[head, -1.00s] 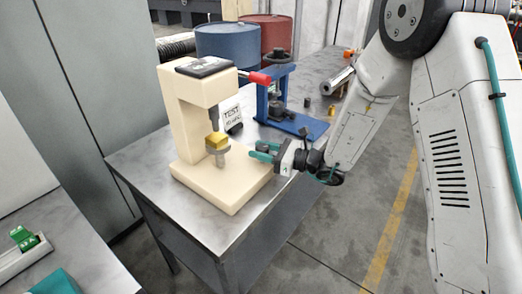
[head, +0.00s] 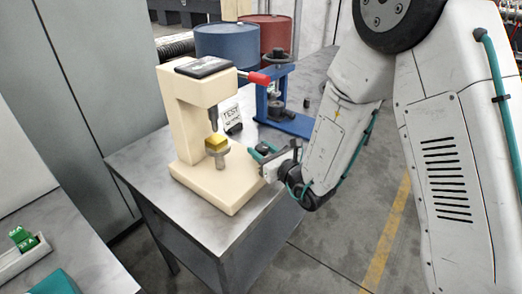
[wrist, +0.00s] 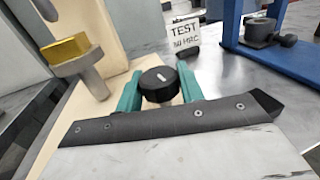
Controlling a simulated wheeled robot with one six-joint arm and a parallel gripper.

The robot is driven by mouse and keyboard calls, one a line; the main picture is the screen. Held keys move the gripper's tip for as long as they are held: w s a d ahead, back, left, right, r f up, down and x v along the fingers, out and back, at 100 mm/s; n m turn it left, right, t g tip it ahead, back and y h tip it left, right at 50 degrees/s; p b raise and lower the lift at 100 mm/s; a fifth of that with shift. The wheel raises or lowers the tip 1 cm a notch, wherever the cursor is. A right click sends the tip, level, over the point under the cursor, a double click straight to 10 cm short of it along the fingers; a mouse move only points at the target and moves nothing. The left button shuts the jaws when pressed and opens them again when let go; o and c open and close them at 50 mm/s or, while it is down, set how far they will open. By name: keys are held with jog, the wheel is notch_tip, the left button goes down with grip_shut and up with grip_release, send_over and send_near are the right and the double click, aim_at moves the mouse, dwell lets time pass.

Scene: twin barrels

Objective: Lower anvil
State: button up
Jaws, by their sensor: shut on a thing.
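The cream hardness tester (head: 182,115) stands on the bench in the head view. Its grey anvil (head: 219,154) is a round plate on a short post, with a yellow block (head: 215,142) on top. A grey tip (head: 213,116) hangs above the block; I cannot tell whether they touch. The anvil (wrist: 85,66) and block (wrist: 64,49) also show in the wrist view at upper left. My gripper (head: 261,153) is at the tester's right side. In the wrist view its teal fingers (wrist: 160,93) are shut on a black knob (wrist: 157,78) with a white mark.
A blue press (head: 280,110) stands behind on the same bench, and a TEST card (head: 231,116) beside the tester. A red-tipped lever (head: 258,78) sticks out above my gripper. Blue (head: 225,38) and red (head: 268,28) barrels stand behind the bench.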

aim_at(267, 153)
dwell(0.3)
jog(key=o, duration=1)
jog(key=shift+v, duration=3.9)
jog(key=shift+c, duration=0.2)
